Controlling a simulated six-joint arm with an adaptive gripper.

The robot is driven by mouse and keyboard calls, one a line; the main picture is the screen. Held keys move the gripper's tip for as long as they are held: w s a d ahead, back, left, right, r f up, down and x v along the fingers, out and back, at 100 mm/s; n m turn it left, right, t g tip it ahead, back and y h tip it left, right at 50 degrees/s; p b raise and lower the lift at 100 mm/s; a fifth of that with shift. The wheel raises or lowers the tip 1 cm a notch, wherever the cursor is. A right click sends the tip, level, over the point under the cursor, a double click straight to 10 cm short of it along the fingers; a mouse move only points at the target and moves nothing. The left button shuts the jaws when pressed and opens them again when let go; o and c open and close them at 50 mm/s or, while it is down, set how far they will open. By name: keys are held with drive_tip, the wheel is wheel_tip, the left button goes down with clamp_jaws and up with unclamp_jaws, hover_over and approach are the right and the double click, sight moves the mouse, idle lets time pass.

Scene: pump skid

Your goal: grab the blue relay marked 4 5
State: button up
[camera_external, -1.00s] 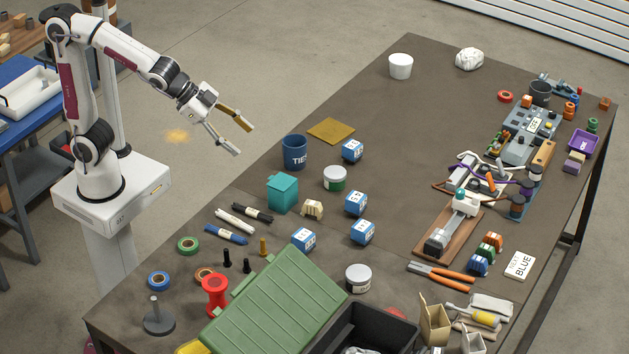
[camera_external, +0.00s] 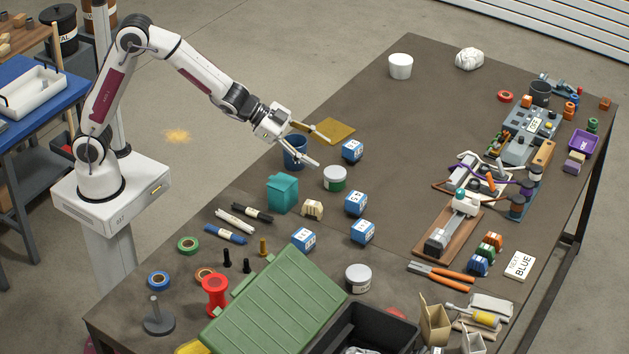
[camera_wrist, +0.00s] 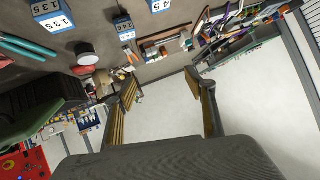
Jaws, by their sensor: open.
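A blue relay whose white label reads 45 (camera_wrist: 158,5) is cut by the top edge of the wrist view. By layout it appears to be the middle blue relay (camera_external: 356,203) in the external view, where labels are too small to read. Other similar blue relays stand at the front left (camera_external: 304,239), just in front (camera_external: 362,232) and farther back (camera_external: 352,150). My gripper (camera_external: 318,150) is open and empty, above the table by the blue cup, behind and left of the middle relay.
The blue cup (camera_external: 294,155) is partly hidden below my gripper, with an ochre mat (camera_external: 338,131) behind it. The back middle of the table is clear.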

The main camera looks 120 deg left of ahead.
drive_tip(key=w+a+f+t+h, duration=0.1)
drive_tip(key=w+a+f, duration=0.1)
drive_tip(key=a+f, duration=0.4)
drive_tip(key=t+h, duration=0.1)
drive_tip(key=h, duration=0.1)
approach(351, 195)
drive_tip(key=x, duration=0.3)
drive_tip(key=shift+w+r, duration=0.25)
drive_tip(key=shift+w, duration=0.3)
drive_tip(key=shift+s+a+f, duration=0.15)
drive_tip(key=shift+f, duration=0.4)
drive_tip(key=shift+x, duration=1.3)
drive_tip(key=shift+x, duration=2.6)
drive_tip(key=shift+r, duration=0.1)
drive_tip(key=c, duration=1.3)
